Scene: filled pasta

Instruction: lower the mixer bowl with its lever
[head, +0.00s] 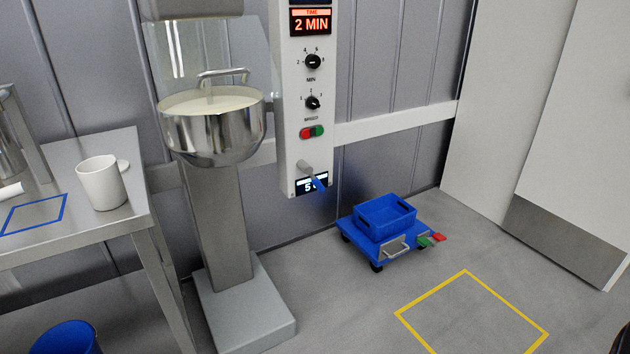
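The steel mixer bowl (213,135) is at the upper left, held against the mixer column (217,220). Pale contents fill it near the rim, and a bent metal hook (222,75) shows above them. A clear guard (205,60) stands behind and above the bowl. A lever (317,183) with a blue handle sticks out from a grey hub low on the white control panel (289,120), pointing down to the right. It partly hides a small display. Neither of my grippers is in view, and nothing touches the lever or bowl.
A steel table (70,222) with a white mug (102,183) stands at left. A blue bucket (67,340) is below it. A blue cart (395,243) carries a blue crate (385,219) right of the mixer. A yellow floor square (430,297) encloses clear floor.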

